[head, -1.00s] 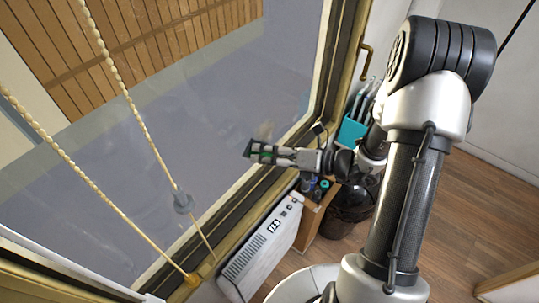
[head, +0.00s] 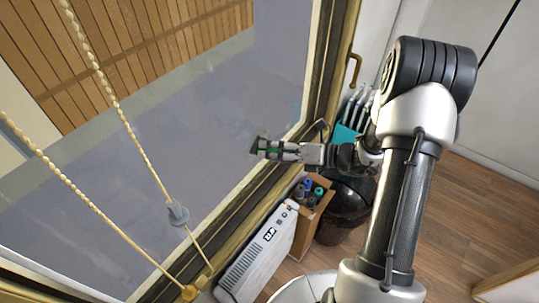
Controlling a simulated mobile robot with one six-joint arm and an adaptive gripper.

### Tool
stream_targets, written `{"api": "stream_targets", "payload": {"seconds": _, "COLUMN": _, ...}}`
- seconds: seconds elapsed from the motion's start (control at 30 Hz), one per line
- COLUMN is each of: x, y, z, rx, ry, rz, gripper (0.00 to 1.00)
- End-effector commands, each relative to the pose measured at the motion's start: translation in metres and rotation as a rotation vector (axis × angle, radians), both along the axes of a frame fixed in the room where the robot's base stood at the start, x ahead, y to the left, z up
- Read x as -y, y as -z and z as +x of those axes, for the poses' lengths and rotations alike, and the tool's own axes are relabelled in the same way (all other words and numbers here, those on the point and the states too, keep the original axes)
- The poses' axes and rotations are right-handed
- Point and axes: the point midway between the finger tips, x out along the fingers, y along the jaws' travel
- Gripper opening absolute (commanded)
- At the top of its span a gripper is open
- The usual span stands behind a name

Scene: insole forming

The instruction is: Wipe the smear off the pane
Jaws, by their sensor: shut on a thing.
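The glass pane (head: 165,170) fills the left and middle of the head view inside a brass-coloured frame. My gripper (head: 265,148) reaches in from the right, in front of the pane's lower right part. It is shut on a small dark green pad (head: 254,146), seen nearly edge-on and partly hidden by the fingers. The pad is at or close to the glass; I cannot tell whether it touches. I cannot make out a clear smear; the glass near the pad looks faintly hazy.
A white heater (head: 258,258) stands below the frame, beside a cardboard box (head: 312,222) of bottles. A dark bin (head: 345,215) and a teal holder (head: 343,136) are behind my arm. Beaded cords (head: 130,128) with a grey weight (head: 178,213) hang at left.

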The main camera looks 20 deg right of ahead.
Motion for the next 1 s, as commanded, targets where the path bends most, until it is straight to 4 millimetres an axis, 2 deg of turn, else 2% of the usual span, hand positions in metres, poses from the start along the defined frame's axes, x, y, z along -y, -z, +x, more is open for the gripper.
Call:
{"api": "stream_targets", "payload": {"seconds": 0.37, "x": 0.016, "y": -0.001, "z": 0.014, "rx": 0.007, "ry": 0.006, "rz": -0.003, "gripper": 0.34}}
{"api": "stream_targets", "payload": {"seconds": 0.7, "x": 0.040, "y": -0.001, "z": 0.029, "rx": 0.007, "ry": 0.006, "rz": -0.003, "gripper": 0.34}}
{"api": "stream_targets", "payload": {"seconds": 1.0, "x": 0.043, "y": -0.009, "z": 0.031, "rx": 0.005, "ry": 0.005, "rz": -0.003, "gripper": 0.34}}
